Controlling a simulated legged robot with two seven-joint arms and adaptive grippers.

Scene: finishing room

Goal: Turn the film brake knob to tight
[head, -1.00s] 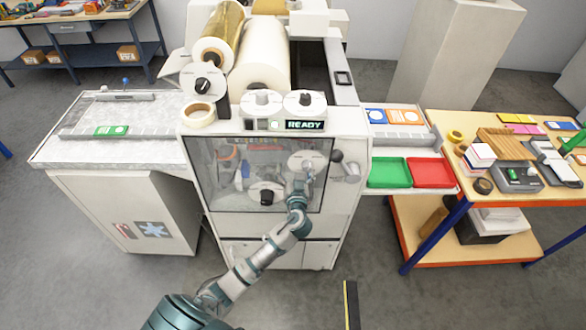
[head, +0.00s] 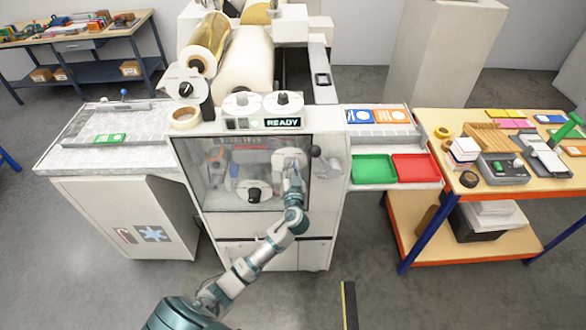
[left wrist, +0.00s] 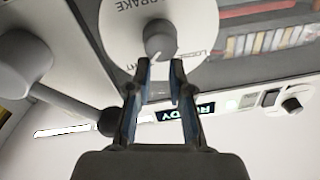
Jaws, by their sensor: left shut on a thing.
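The film brake dial is a white disc (head: 287,157) at the upper right of the machine's front window. In the left wrist view the disc (left wrist: 120,35) reads "BRAKE", with partly hidden words at its lower left and right. A grey round knob (left wrist: 160,38) sits at its centre. A pale line on the knob points down and slightly left in that view. My left gripper (head: 292,172) is at the dial; its two fingers (left wrist: 161,68) are closed on the knob. The gripper hides part of the dial in the head view. My right gripper is out of view.
A dark ball-ended lever (head: 315,151) stands close right of the brake dial. The display (head: 283,122) reads "READY". Green (head: 374,169) and red (head: 416,167) trays lie to the right.

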